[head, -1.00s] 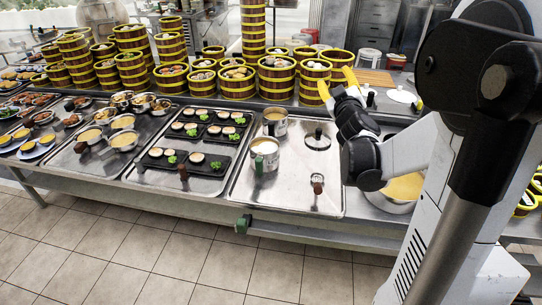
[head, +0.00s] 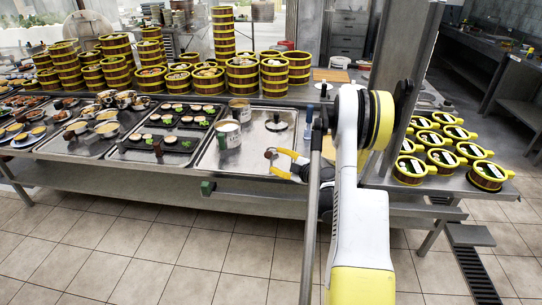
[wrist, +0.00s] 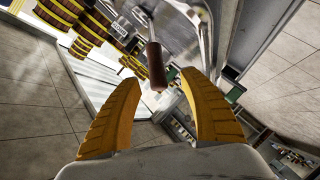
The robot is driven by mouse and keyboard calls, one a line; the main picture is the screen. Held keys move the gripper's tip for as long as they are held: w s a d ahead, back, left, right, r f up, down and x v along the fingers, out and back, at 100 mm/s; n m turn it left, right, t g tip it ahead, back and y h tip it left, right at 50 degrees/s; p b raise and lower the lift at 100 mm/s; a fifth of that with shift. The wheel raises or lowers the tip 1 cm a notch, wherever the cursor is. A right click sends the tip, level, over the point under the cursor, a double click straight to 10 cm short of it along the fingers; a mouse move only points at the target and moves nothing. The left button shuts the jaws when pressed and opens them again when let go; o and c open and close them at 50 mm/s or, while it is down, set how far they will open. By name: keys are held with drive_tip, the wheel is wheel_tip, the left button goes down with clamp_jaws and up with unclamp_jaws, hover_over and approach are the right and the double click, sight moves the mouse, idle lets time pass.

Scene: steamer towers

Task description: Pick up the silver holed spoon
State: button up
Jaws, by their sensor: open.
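A utensil with a brown handle (wrist: 156,66) and a silver shaft lies in front of my gripper in the wrist view. It appears to be the holed spoon, but its holes are not discernible. Its handle end (head: 270,152) shows at the right part of the front tray in the head view. My gripper (head: 275,161) has yellow fingers spread apart and empty, at the tray's front edge. In the wrist view my gripper (wrist: 163,78) has the handle end just beyond and between the fingertips, apparently not touching.
A metal tray (head: 212,158) holds pots (head: 228,134) and a round lid (head: 277,122). Steamer towers (head: 222,35) stand behind. Several yellow-rimmed steamers (head: 487,176) sit on the right counter. Tiled floor (head: 150,250) in front is clear.

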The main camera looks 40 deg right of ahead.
sight(268, 155)
drive_tip(key=b+x, duration=0.1)
drive_tip(key=x, duration=0.2)
drive_tip(key=b+x, duration=0.1)
drive_tip(key=x, duration=0.2)
drive_tip(key=shift+w+r, duration=0.15)
drive_tip(key=shift+r, duration=0.15)
clamp_jaws()
